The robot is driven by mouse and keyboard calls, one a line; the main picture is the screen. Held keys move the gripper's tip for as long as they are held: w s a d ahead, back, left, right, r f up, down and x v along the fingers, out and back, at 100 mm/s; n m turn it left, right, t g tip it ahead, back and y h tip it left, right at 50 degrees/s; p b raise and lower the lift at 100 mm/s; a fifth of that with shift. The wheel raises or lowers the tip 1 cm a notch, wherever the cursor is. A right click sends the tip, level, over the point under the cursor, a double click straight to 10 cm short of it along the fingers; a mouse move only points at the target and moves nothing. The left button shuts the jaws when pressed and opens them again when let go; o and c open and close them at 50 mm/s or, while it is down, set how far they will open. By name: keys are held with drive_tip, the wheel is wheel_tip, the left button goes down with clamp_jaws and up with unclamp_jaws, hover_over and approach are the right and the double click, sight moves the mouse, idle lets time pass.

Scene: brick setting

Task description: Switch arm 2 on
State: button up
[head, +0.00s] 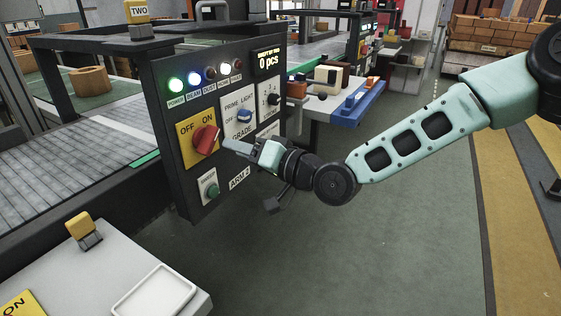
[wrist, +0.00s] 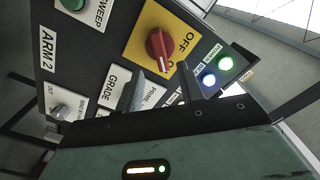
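The ARM 2 control panel (head: 165,98) stands upright left of centre in the head view. Its red rotary switch (head: 206,140) sits on a yellow OFF/ON plate (head: 185,158). In the wrist view the red switch (wrist: 160,45) shows a white mark on its end, turned toward the ON side. The green power lamp (head: 176,84) and blue beam lamp (head: 194,79) are lit; a whitish lamp beside them glows too. My gripper (head: 232,146) is just right of the switch. The wrist view shows its two fingers (wrist: 161,72) apart and empty, with the switch beyond them; contact is unclear.
A pale table with a tray (head: 155,292) stands front left. The green floor at right is clear.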

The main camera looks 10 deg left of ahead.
drive_tip(key=v, duration=1)
drive_tip(key=shift+d, duration=0.15)
drive_tip(key=shift+s, duration=0.1)
